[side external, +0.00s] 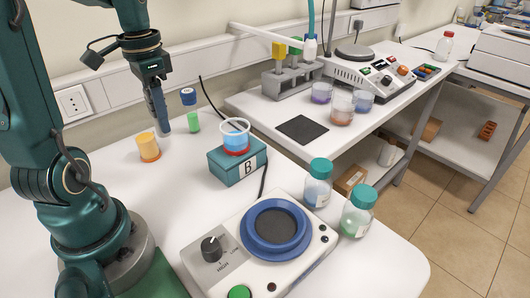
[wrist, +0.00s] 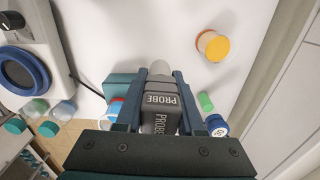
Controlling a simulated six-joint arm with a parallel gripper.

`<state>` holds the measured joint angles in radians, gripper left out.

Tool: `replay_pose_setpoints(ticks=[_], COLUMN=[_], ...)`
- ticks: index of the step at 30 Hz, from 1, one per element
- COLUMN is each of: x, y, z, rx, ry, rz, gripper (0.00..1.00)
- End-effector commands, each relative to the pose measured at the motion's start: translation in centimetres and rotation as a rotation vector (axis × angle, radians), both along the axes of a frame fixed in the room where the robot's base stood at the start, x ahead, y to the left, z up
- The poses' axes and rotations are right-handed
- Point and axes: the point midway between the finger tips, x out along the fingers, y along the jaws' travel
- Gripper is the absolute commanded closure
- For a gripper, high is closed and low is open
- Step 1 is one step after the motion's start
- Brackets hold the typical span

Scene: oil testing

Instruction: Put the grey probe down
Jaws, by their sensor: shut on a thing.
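The grey probe (wrist: 160,106) is between the two fingers of my gripper (wrist: 160,82) in the wrist view, with PROBE lettering on its body and a pale rounded tip beyond the fingers. My gripper is shut on it. In the side external view my gripper (side external: 160,118) points down above the white bench, left of the teal block and near the orange cup; the fingers largely hide the probe there. A grey stand (side external: 280,86) on the farther bench holds a yellow probe (side external: 279,51) and a green one (side external: 295,47).
Near my gripper are an orange cup (side external: 148,148), a green vial with a blue cap (side external: 193,122) and a teal block marked B (side external: 226,172) bearing a beaker (side external: 236,141). A hotplate (side external: 225,252) and two teal-capped bottles (side external: 318,188) stand further right. A dark mat (side external: 302,129) lies beyond.

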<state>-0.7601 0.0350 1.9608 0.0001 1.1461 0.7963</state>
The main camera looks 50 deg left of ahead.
Motion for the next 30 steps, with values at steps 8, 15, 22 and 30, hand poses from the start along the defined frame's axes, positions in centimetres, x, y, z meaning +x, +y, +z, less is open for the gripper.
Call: replay_pose_setpoints(ticks=[8, 15, 22, 30], x=[0.1, 3.5, 7.8, 11.4], y=[0.1, -2.4, -7.1, -16.1], z=[5.1, 5.8, 6.1, 6.2], rx=[0.006, 0.000, 0.000, 0.000], ry=[-0.006, 0.000, 0.000, 0.001], rz=[0.000, -0.220, -0.526, -0.944], gripper=[1.00, 1.00, 1.00, 1.00])
